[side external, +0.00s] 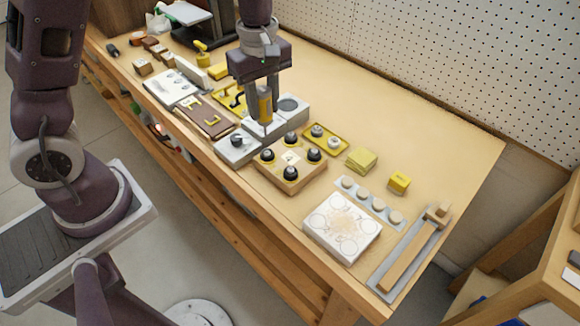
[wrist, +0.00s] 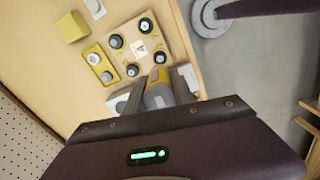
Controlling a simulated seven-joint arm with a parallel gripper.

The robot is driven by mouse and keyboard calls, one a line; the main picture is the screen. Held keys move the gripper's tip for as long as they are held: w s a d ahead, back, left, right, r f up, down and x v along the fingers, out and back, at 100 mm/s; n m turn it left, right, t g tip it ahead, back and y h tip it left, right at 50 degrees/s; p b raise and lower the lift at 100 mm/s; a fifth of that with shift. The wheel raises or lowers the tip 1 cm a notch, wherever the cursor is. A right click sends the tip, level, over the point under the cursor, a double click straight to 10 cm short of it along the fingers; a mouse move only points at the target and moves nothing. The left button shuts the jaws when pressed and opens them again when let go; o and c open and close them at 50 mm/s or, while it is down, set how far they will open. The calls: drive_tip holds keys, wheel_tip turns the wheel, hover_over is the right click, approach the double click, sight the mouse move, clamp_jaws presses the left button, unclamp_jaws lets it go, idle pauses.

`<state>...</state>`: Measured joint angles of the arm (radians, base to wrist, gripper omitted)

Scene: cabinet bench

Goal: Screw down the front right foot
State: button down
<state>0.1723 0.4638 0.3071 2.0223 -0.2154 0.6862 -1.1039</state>
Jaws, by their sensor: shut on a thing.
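My gripper (side external: 264,112) is shut on a yellow and grey driver-like tool (side external: 265,104), held roughly upright above the grey fixture area. In the wrist view the tool (wrist: 158,88) sits between my two fingers (wrist: 156,98), its yellow end pointing toward the wooden block. The wooden block (side external: 262,171) has black round feet with pale centres near its corners and a white label (side external: 290,157) in the middle. One foot (side external: 290,173) is nearest the bench front edge, another (side external: 314,153) is at right. The tool appears apart from the feet. I cannot tell which foot is front right.
A yellow tray (side external: 341,151) with round pale-topped parts lies beside the block. Grey fixtures (side external: 237,147) stand left of it. The bench's back right is bare.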

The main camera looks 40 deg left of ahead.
drive_tip(key=d, duration=0.8)
hover_over(291, 169)
drive_tip(key=shift+f, duration=2.35)
drive_tip(key=shift+f, duration=0.65)
idle(0.4)
wheel_tip(291, 169, up, 6)
idle(0.6)
